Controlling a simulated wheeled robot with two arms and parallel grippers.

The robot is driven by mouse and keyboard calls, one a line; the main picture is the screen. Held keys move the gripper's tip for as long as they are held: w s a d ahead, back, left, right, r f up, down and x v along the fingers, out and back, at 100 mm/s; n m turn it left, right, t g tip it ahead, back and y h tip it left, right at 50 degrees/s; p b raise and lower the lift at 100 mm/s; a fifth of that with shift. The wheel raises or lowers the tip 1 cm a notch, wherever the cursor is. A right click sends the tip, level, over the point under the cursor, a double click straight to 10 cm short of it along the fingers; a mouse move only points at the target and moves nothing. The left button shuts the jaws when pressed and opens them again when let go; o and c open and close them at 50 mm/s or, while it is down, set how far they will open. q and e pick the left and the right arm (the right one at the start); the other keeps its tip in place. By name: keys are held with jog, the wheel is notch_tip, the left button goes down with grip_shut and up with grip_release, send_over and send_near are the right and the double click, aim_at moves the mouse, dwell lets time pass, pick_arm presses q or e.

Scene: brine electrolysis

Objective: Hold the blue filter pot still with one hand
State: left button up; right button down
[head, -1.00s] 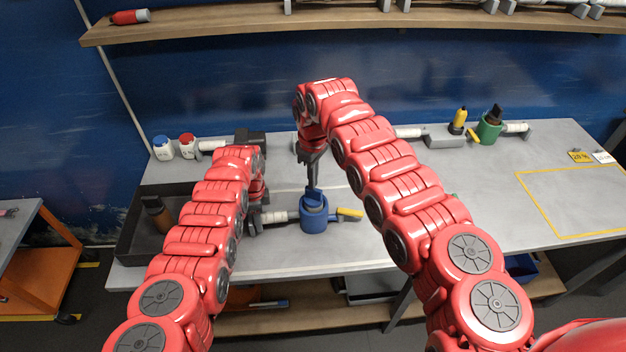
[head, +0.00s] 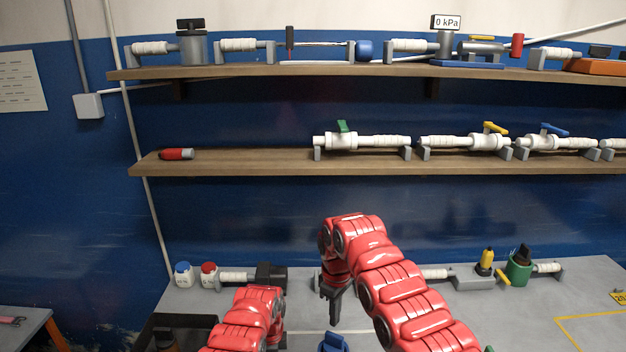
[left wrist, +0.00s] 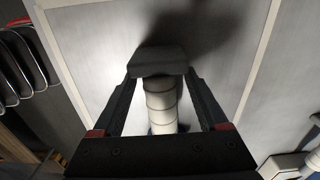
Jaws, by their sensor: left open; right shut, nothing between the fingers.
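Only the blue top of the blue filter pot (head: 333,343) shows, at the bottom edge of the head view; its body is cut off. My right gripper (head: 334,318) points down just above that top, shut and empty; I cannot tell if it touches. In the left wrist view my left gripper (left wrist: 162,74) is open, with its fingers on either side of a white ribbed grip (left wrist: 162,102) that ends in a dark grey block (left wrist: 158,62). A little blue shows beside the grip, mostly hidden by the gripper body.
Blue-capped (head: 183,274) and red-capped (head: 209,274) white bottles stand at the back left of the bench. A green pot (head: 518,270) and a yellow-topped bottle (head: 486,262) stand at the back right. A lower shelf (head: 240,167) and an upper shelf with apparatus hang above.

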pick_arm(q)
jog(key=shift+w+a+r, duration=0.1)
jog(key=shift+r, duration=0.7)
notch_tip(320, 180, up, 10)
jog(key=shift+r, duration=0.2)
pick_arm(e)
jog(key=shift+a, duration=0.1)
